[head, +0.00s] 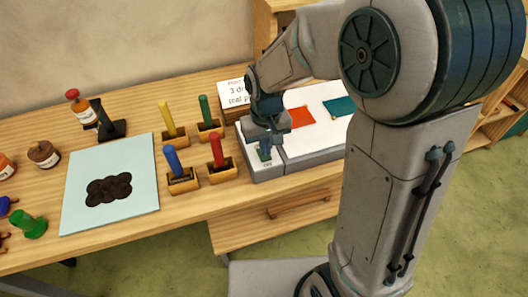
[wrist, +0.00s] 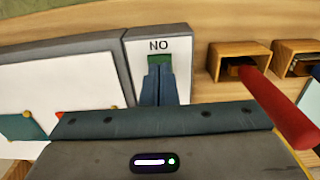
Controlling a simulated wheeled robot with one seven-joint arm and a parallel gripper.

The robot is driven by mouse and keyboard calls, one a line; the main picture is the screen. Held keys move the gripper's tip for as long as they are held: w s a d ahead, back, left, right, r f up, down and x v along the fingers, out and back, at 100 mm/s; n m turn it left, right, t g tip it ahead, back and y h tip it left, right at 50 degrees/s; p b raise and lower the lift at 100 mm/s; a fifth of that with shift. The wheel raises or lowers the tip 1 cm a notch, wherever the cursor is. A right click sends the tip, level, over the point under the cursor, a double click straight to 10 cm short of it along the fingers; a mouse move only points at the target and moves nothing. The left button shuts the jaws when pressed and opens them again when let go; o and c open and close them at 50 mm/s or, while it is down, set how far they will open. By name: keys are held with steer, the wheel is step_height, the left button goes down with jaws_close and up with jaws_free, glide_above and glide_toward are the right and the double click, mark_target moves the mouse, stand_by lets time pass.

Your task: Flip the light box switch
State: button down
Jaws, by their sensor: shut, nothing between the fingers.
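The light box (head: 310,158) lies on the wooden table, with a white top carrying a red piece (head: 301,117) and a teal piece (head: 339,106). Its switch sits on the box's left end in the head view, mostly hidden by my gripper (head: 265,154). In the wrist view a green part of the switch (wrist: 155,59) shows beneath an upside-down "ON" label (wrist: 158,45). My gripper fingers (wrist: 159,80) are shut and empty, pointing down at the switch. I cannot tell whether the tips touch it.
Holders with a blue tool (head: 172,160), a red tool (head: 216,150), a yellow tool (head: 167,116) and a green tool (head: 205,108) stand just left of the box. A pale blue mat (head: 130,155) lies further left. A card (head: 232,93) stands behind.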

mark_target(268, 158)
steer(key=shift+f+b, duration=0.6)
steer(key=shift+f, duration=0.2)
stand_by(0.4)
steer(key=shift+r+p, duration=2.65)
steer(key=shift+r, duration=0.9)
steer(key=s+d+r+m+t, duration=0.3)
steer(key=s+d+r, duration=0.6)
steer(key=s+d, duration=0.3)
steer(key=shift+s+r, duration=0.35)
